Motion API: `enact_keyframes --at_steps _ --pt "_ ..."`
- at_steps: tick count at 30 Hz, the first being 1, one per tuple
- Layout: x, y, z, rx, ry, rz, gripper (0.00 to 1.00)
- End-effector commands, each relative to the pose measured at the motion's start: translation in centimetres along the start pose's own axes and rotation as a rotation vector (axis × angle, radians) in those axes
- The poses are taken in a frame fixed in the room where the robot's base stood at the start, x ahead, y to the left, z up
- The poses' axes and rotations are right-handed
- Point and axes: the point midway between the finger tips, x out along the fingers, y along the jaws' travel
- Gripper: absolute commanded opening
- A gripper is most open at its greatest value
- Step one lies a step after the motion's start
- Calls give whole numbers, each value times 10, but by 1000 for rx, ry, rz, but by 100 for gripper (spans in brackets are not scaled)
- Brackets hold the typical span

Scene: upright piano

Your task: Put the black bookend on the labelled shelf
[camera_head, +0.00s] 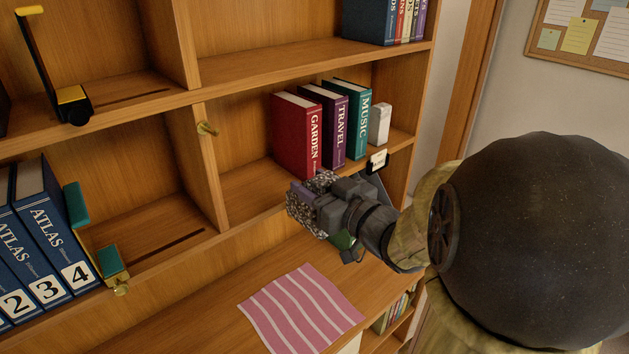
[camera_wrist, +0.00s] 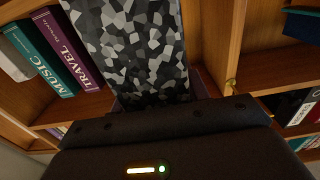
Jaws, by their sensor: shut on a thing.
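My gripper (camera_head: 318,208) is shut on a patterned block (camera_head: 297,221), mottled black, grey and white with a purple patch, held in front of the middle right shelf. In the wrist view the patterned block (camera_wrist: 130,45) extends away from the jaws. I cannot tell its full shape. A black bookend with yellow ends (camera_head: 38,62) stands on the upper left shelf, far from my gripper. A small white label (camera_head: 377,161) is at the edge of the middle right shelf (camera_head: 258,190), just behind my gripper; its text is unreadable.
Red (camera_head: 296,135), purple (camera_head: 331,120) and teal (camera_head: 356,115) books stand on the middle right shelf beside a white block (camera_head: 380,124). Its left part is clear. Blue atlases (camera_head: 50,235) and a teal-and-brass bookend (camera_head: 95,240) are at lower left. A pink striped cloth (camera_head: 300,310) lies below.

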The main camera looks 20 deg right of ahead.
Motion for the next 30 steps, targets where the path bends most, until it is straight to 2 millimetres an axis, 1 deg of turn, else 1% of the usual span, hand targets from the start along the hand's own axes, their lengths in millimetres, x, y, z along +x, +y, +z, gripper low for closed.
enact_keyframes --at_steps 5,10,30 --pt "-1 0 -1 -5 7 -1 0" --pt "7 1 -2 -5 6 0 0" --pt "65 2 -2 -5 7 2 0"
